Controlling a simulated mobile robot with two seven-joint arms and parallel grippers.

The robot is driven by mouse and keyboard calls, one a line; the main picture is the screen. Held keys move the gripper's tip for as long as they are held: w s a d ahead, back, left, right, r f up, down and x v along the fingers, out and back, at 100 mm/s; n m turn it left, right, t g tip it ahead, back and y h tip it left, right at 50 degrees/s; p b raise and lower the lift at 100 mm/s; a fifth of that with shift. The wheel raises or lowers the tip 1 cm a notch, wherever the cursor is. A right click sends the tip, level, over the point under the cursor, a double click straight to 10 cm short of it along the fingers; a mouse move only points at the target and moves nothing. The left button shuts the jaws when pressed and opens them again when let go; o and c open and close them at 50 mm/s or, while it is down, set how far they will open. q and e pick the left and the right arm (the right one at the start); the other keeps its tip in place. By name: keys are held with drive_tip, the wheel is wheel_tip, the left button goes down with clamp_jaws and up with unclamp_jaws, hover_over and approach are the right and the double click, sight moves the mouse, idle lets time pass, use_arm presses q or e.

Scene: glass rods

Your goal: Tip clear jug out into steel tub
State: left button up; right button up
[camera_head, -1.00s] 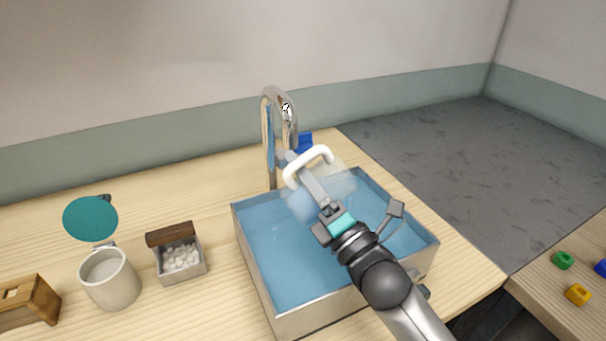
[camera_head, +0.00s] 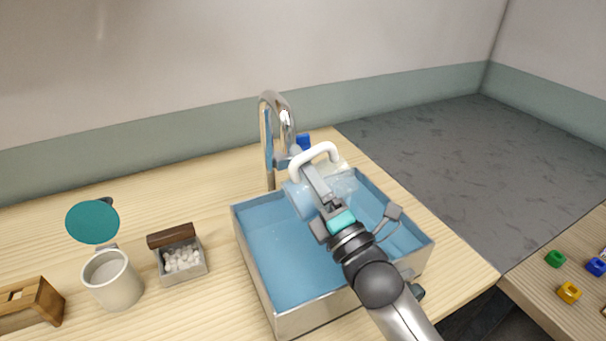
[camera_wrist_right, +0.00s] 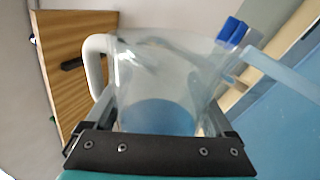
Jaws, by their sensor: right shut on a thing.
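The clear jug (camera_head: 341,184) with a white handle (camera_head: 316,158) is held over the steel tub (camera_head: 262,282), which has blue inside. My right gripper (camera_head: 318,188) is shut on the jug. The jug looks tilted in the head view. In the right wrist view the see-through jug (camera_wrist_right: 165,65) stands between the fingers of my right gripper (camera_wrist_right: 160,122), with its white handle on the left. Blue shows through its lower part; I cannot tell whether this is liquid inside or the tub behind. My left gripper is not in view.
A chrome tap (camera_head: 272,140) rises behind the tub, close to the jug, with a blue object (camera_head: 303,141) beside it. Coloured pieces (camera_head: 569,292) lie far right.

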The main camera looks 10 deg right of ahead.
drive_tip(key=shift+r, duration=0.2)
idle(0.3)
drive_tip(key=shift+w+d+r+m+h+p, duration=0.1)
drive_tip(key=shift+r+m+h+p, duration=0.15)
drive_tip(key=shift+m+p, duration=0.25)
drive_tip(key=shift+d+r+m+h+p, duration=0.1)
drive_tip(key=shift+m+h+p, duration=0.2)
drive_tip(key=shift+m, duration=0.2)
drive_tip(key=shift+f, duration=0.1)
drive_tip(key=shift+w+d+r+m+t+h+p, duration=0.1)
drive_tip(key=shift+d+r+m+t+h+p, duration=0.25)
drive_tip(key=shift+m+p, duration=0.55)
drive_tip(key=shift+a, duration=0.1)
